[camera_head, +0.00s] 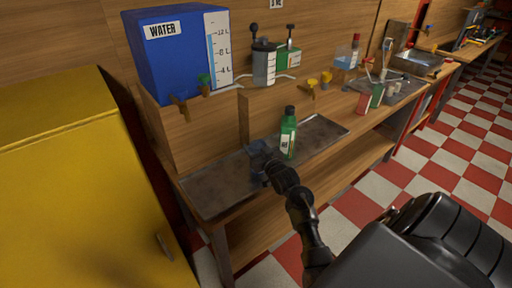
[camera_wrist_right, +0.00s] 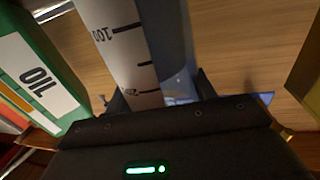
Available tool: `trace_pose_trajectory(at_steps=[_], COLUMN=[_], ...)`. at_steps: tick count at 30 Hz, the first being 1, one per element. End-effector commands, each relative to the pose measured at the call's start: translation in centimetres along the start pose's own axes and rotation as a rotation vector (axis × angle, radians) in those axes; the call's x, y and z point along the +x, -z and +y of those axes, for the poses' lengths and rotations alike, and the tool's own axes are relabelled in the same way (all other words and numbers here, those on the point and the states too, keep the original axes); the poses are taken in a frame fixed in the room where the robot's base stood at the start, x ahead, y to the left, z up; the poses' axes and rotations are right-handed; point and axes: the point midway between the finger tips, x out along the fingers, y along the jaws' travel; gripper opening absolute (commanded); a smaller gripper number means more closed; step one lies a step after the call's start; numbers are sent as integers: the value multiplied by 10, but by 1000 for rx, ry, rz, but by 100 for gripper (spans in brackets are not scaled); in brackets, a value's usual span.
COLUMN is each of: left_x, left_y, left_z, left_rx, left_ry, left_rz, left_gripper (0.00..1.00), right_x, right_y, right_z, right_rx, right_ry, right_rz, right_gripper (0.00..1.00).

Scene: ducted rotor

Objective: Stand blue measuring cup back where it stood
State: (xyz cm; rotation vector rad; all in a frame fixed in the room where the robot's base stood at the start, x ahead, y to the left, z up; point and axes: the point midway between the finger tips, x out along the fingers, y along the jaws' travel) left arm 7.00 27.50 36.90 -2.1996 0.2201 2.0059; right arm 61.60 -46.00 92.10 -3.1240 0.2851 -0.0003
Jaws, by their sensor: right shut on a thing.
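My right gripper (camera_head: 264,163) reaches in over the dark metal tray (camera_head: 212,188) on the bench. It is shut on the blue measuring cup (camera_head: 257,147), which is mostly hidden by the gripper in the head view. In the right wrist view, the cup's white scale strip with black marks (camera_wrist_right: 125,45) stands between the fingers of the right gripper (camera_wrist_right: 162,98). I cannot tell whether the cup touches the tray. My left gripper is not in view.
A green oil bottle (camera_head: 288,138) stands on the tray close to the right of the gripper; it also shows in the wrist view (camera_wrist_right: 38,80). A blue water tank (camera_head: 175,60) with taps stands behind on a wooden block. A yellow cabinet (camera_head: 75,180) is at left.

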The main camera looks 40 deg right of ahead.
Motion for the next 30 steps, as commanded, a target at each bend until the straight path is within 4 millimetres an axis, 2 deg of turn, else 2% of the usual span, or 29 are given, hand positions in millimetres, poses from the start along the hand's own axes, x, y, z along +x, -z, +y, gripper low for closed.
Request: trace_pose_trajectory(at_steps=[11, 12, 17, 26, 30], left_x=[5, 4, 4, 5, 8], left_y=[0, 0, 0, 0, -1], left_z=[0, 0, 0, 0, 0], left_rx=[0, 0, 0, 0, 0], left_ry=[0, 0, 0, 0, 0], left_rz=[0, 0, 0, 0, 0], left_gripper=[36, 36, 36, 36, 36], right_x=[0, 0, 0, -2, -17], right_y=[-8, -7, -7, -8, -10], right_z=[0, 0, 0, 0, 0], right_rx=[-1, -1, 0, 0, -1], right_ry=[0, 0, 0, 0, 0], right_rz=[1, 1, 1, -2, -2], right_gripper=[24, 60, 80, 80, 80])
